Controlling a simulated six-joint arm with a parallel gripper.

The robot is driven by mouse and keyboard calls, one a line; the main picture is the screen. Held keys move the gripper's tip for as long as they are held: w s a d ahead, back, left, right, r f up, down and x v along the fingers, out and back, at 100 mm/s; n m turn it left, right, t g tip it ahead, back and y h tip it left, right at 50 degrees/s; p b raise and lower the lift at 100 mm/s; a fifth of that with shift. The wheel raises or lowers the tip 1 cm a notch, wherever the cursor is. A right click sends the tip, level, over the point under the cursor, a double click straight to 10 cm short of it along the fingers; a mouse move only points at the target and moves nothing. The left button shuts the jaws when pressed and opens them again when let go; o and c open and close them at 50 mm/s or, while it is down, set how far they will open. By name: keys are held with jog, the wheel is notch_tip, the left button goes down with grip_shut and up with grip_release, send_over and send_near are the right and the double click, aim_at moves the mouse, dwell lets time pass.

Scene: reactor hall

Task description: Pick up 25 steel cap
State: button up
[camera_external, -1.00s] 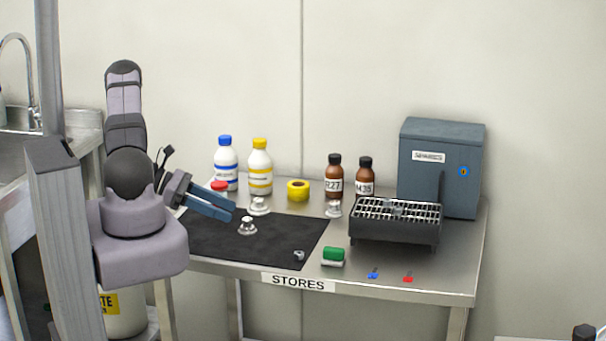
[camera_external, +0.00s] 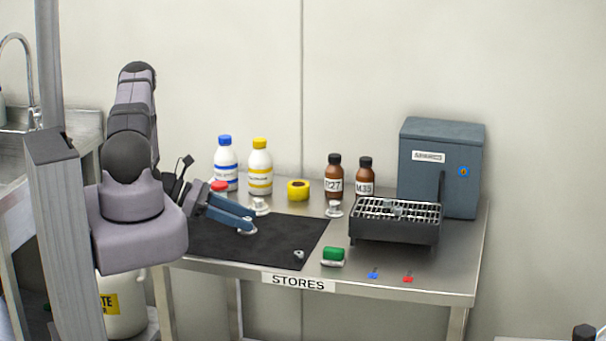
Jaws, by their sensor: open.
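Several steel caps show in the external view; I cannot read a number on any. One steel cap (camera_external: 247,232) sits on the black mat (camera_external: 283,246), mostly hidden by my gripper (camera_external: 247,223). My gripper is open, its blue fingers pointing right and down at this cap. I cannot tell if they touch it. A second steel cap (camera_external: 260,207) stands just behind, near the mat's back edge. A third steel cap (camera_external: 334,209) stands on the bench right of the mat. A small steel piece (camera_external: 299,254) lies near the mat's front right.
Behind stand a blue-capped bottle (camera_external: 225,165), a yellow-capped bottle (camera_external: 260,168), yellow tape (camera_external: 298,190) and brown bottles (camera_external: 334,178). To the right are a wire-topped black tray (camera_external: 394,232) and a grey cabinet (camera_external: 462,185). A green block (camera_external: 333,256) sits near the front edge.

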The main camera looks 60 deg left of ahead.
aim_at(247, 219)
jog(key=shift+w+d+f, duration=0.3)
jog(key=shift+w+d, duration=0.05)
jog(key=shift+w, duration=0.2)
grip_shut()
jog(key=shift+r, duration=0.25)
jog(key=shift+r+b, duration=1.1)
jog(key=shift+r, duration=3.65)
